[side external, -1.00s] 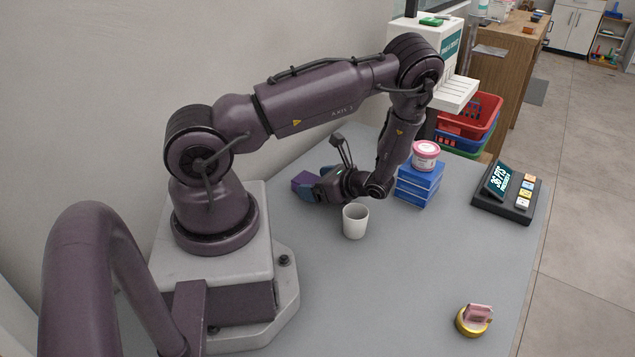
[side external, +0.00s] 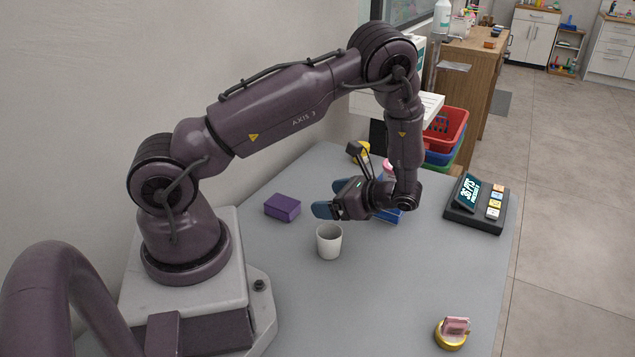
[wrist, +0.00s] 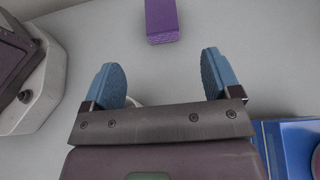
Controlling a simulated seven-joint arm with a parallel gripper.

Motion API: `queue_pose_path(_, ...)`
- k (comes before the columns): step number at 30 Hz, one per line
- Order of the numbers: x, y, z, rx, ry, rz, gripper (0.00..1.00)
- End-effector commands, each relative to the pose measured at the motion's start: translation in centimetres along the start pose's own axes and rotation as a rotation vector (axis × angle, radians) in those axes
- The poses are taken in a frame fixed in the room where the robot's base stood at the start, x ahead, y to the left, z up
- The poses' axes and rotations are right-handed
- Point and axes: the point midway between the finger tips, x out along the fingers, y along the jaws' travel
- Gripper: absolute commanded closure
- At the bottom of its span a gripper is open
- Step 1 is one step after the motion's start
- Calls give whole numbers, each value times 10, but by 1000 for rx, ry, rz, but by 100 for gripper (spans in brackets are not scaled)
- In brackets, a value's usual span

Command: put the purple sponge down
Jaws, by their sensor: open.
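The purple sponge (side external: 282,207) lies flat on the grey counter, left of my gripper in the side view. In the wrist view the sponge (wrist: 161,20) shows at the top, beyond my fingertips and apart from them. My gripper (side external: 326,199) is open and empty, a little above the counter. Its two blue fingers (wrist: 160,72) are spread wide with bare counter between them in the wrist view.
A white cup (side external: 329,241) stands close in front of my gripper. Blue boxes (side external: 388,214) are partly hidden behind my wrist. A scale with a lit display (side external: 476,204) is at the right. A yellow roll with a pink piece (side external: 452,331) sits at the front right.

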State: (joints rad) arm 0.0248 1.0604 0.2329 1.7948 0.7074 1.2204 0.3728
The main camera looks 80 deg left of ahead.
Motion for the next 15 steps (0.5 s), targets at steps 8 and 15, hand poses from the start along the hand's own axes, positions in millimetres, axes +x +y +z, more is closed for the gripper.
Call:
queue_pose_path(8, -63, 15, 51, -211, 301, 55, 17)
queue_pose_path(15, -121, 51, 114, -439, 673, 125, 17)
